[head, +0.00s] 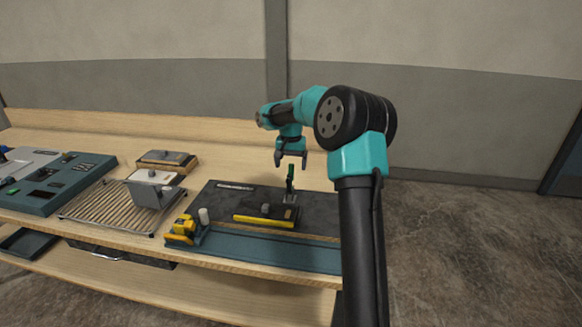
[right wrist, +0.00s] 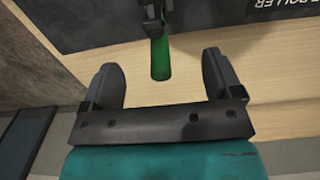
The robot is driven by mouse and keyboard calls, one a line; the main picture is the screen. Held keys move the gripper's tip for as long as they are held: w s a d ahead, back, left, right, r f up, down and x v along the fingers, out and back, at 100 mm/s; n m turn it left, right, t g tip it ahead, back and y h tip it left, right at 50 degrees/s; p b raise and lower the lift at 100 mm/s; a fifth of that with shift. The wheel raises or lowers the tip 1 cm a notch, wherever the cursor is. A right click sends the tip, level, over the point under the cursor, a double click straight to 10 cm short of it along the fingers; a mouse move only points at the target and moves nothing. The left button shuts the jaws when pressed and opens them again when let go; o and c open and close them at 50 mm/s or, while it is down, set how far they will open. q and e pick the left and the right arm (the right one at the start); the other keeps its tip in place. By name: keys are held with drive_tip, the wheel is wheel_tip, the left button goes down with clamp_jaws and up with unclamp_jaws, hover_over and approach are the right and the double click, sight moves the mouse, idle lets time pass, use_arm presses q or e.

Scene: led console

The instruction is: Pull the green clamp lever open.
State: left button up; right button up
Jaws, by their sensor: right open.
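The green clamp lever (head: 290,173) stands upright on a dark clamp base (head: 288,208) at the right part of the black panel in the head view. In the right wrist view the green lever (right wrist: 160,58) points toward the gripper, between and just beyond the fingertips. My right gripper (head: 291,163) is open and empty, just above the lever in the head view. Its two fingers also show spread apart in the right wrist view (right wrist: 161,70). I see no contact between the fingers and the lever. My left gripper is not in view.
A yellow bar (head: 264,220) lies in front of the clamp on the black panel (head: 222,203). A yellow device (head: 182,229) and a white cylinder (head: 204,215) stand left. A slatted rack (head: 105,208) and a teal console (head: 60,185) are farther left. Bare wood is behind the panel.

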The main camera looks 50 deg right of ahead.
drive_tip(key=shift+r, duration=2.7)
